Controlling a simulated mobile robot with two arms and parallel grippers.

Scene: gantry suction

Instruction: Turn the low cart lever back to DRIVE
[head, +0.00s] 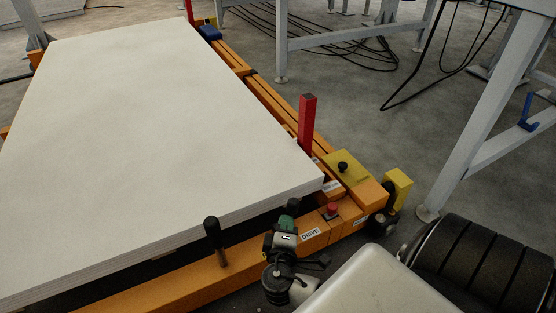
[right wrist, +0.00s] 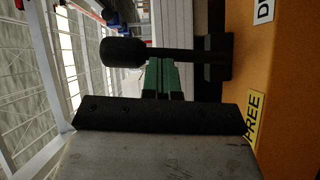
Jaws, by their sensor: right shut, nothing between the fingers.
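My right gripper (head: 286,222) is low at the cart's front edge in the head view, its green fingers together and empty. In the right wrist view, its fingertips (right wrist: 161,72) lie beside the shaft of the black lever (right wrist: 170,54); I cannot tell whether they touch. The lever has a thick rounded knob and rises from a black base by the orange panel. In the head view the lever knob (head: 292,203) shows just beyond the fingers; the rest is hidden. The white DRIVE label (head: 311,233) is right of the gripper. The yellow FREE label (right wrist: 254,117) shows only in the wrist view.
A thick pale board (head: 150,120) covers the orange cart (head: 180,284). Another black-knobbed handle (head: 214,238) stands left of the gripper. A red post (head: 307,125), a red button (head: 332,208) and a yellow box (head: 345,167) are at the right corner. Grey gantry legs (head: 470,120) stand behind.

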